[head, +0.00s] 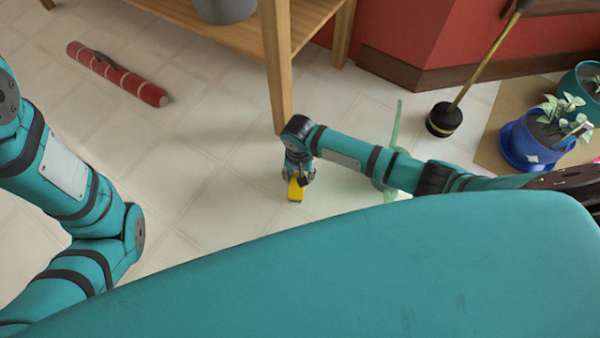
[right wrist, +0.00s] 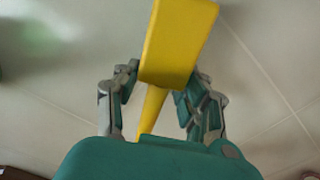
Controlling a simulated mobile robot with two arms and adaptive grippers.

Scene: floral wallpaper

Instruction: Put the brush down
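The brush shows as a yellow piece (head: 296,190) at the end of my right arm in the head view. In the right wrist view the yellow brush (right wrist: 178,42) runs between the two fingers, with a wide end and a narrow part. My right gripper (head: 300,177) is shut on it, fingers on both sides, and also shows in the right wrist view (right wrist: 163,97). It points down over the pale tiled floor (head: 225,205); I cannot tell whether the brush touches the floor. My left arm is at the left, but its gripper is out of view.
A wooden table (head: 277,65) stands behind the gripper. A red banded roll (head: 117,74) lies at the back left. A black-headed plunger-like tool (head: 444,120) and blue plant pot (head: 530,146) stand right. A green object (head: 391,191) is partly behind my right arm. Left-middle floor is clear.

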